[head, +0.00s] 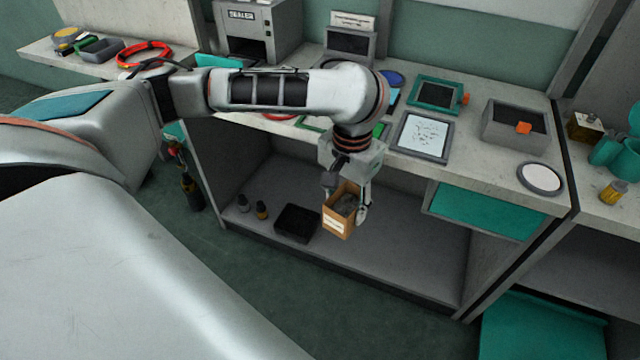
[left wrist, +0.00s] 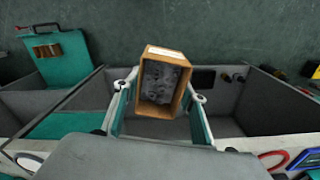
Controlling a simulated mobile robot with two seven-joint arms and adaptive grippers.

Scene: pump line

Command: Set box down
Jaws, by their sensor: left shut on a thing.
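A small open cardboard box (head: 340,213) with a white label and grey contents hangs in front of the bench, over the low shelf. My left gripper (head: 347,197) points down and is shut on the box. In the left wrist view the box (left wrist: 161,81) sits between the two fingers of the gripper (left wrist: 163,95), its open top towards the camera. The box looks clear of the shelf in the head view. The low shelf (head: 400,240) lies beneath and behind it. My right gripper does not show.
A black tray (head: 296,223) and small bottles (head: 262,210) stand on the shelf left of the box. The shelf's right part is bare. The worktop above holds a framed sheet (head: 422,136), a grey bin (head: 515,127) and a round white disc (head: 540,178). A teal drawer (head: 484,211) hangs below it.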

